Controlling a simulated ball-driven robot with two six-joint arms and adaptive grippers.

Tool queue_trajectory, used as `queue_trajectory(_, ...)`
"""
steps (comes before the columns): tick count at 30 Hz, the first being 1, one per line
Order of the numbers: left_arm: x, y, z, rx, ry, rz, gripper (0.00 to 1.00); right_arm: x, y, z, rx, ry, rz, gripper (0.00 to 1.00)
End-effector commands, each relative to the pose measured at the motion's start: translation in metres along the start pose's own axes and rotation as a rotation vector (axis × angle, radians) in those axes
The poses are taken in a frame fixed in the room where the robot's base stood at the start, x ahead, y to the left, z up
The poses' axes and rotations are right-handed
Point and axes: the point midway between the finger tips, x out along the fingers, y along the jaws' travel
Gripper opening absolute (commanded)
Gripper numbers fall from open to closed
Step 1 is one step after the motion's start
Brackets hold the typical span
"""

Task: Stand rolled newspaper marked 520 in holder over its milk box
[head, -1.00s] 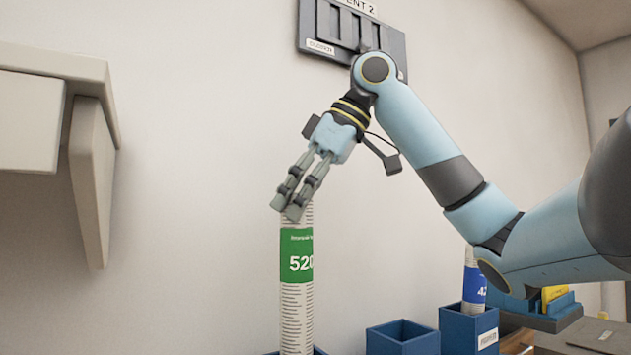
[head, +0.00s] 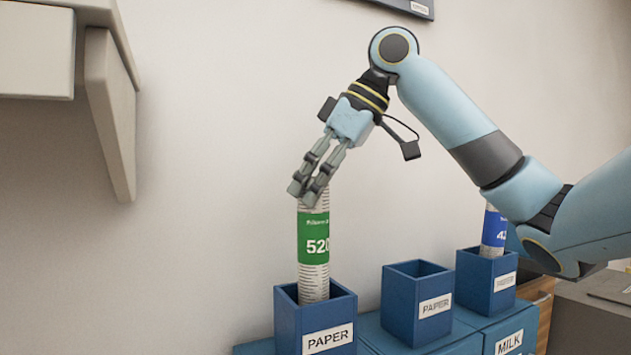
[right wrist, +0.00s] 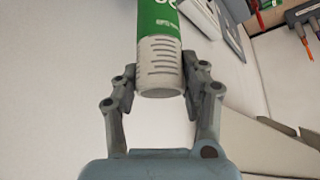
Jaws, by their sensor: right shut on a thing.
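The rolled newspaper marked 520 (head: 314,240), white with a green band, stands nearly upright with its lower end inside the left blue holder labelled PAPER (head: 317,325). My right gripper (head: 310,190) is shut on its top end. In the right wrist view the newspaper (right wrist: 158,55) sits between the fingers of my right gripper (right wrist: 165,85). The holder's inside is hidden, so I cannot tell whether the newspaper touches its floor. The milk box under this holder (head: 255,348) shows only a blue top edge. My left gripper is not in view.
An empty blue PAPER holder (head: 417,300) stands to the right. Beyond it another holder (head: 487,280) has a blue-banded newspaper (head: 493,232). A box labelled MILK (head: 510,340) is below. A pale shelf with a bracket (head: 112,115) juts from the wall at upper left.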

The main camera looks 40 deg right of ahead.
Motion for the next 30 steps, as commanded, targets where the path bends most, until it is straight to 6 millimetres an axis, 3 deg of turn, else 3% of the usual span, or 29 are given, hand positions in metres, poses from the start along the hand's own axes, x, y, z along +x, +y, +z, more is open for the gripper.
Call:
queue_trajectory(2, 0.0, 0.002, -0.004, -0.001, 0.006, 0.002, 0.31, 0.0, 0.0, 0.0, 0.0, 0.001, 0.0, 0.0)
queue_trajectory(3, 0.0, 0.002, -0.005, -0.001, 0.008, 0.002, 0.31, 0.0, 0.0, 0.0, 0.0, 0.001, 0.0, 0.45)
queue_trajectory(9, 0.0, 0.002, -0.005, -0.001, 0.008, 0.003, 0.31, 0.0, 0.0, 0.0, 0.0, 0.0, 0.0, 0.7)
queue_trajectory(20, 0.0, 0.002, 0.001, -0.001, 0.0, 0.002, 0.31, -0.007, 0.001, 0.0, -0.001, 0.0, 0.004, 0.7)
queue_trajectory(30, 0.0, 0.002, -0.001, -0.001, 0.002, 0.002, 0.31, -0.077, 0.001, -0.001, -0.001, 0.003, 0.004, 0.7)
